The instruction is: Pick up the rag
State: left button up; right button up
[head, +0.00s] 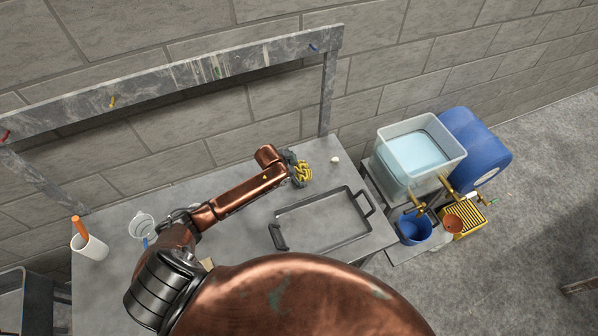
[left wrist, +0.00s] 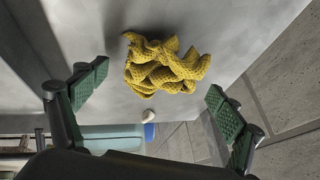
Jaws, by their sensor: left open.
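The rag (head: 303,172) is a crumpled yellow cloth on the grey table (head: 110,290), near its back edge. In the left wrist view the rag (left wrist: 165,65) lies between and beyond the two green-padded fingers. My left gripper (head: 297,168) is right at the rag in the head view and partly covers it. In the left wrist view my left gripper (left wrist: 155,105) is wide open, with nothing between its fingers and space showing on both sides of the rag. My right gripper is in neither view.
A grey tray with handles (head: 325,222) lies in front of the rag. A small white object (head: 335,159) sits to the rag's right. A white cup (head: 92,248) and a clear jug (head: 142,226) stand at left. A water-filled tub (head: 408,176) stands beyond the table's right end.

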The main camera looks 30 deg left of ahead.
aim_at(301, 168)
pick_arm(q)
jog(key=c, duration=0.9)
jog(key=shift+c, duration=0.2)
jog(key=shift+r, duration=0.55)
notch_tip(301, 168, up, 3)
jog(key=shift+s+a+f, duration=0.1)
jog(key=shift+s+f, duration=0.05)
jog(key=shift+f, duration=0.05)
jog(key=s+a+r, duration=0.4)
jog(key=s+r, duration=0.5)
jog(key=s, duration=0.4)
jog(key=shift+r, duration=0.2)
